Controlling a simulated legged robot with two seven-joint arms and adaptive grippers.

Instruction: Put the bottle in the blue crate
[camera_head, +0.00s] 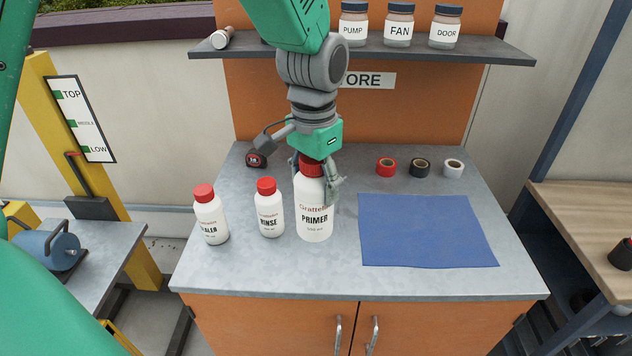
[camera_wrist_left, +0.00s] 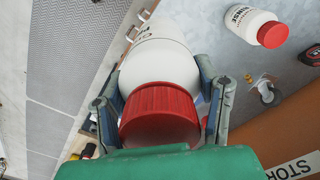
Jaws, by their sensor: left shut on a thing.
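A large white bottle (camera_head: 315,222) with a red cap, labelled PRIMER, is upright at the middle of the grey counter. My left gripper (camera_head: 314,186) comes down from above and is shut on it, with fingers on both sides just below the cap. The left wrist view shows the red cap (camera_wrist_left: 160,115) and white shoulder (camera_wrist_left: 158,60) between my left gripper's fingers (camera_wrist_left: 163,98). I cannot tell whether its base touches the counter. No blue crate shows in either view. My right gripper is not in view.
White bottles SEALEN (label partly unclear) (camera_head: 211,218) and RINSE (camera_head: 269,210) stand left of it. A flat blue mat (camera_head: 428,230) lies to the right. Tape rolls (camera_head: 420,168) sit behind the mat. A shelf (camera_head: 470,50) with jars (camera_head: 398,28) hangs above.

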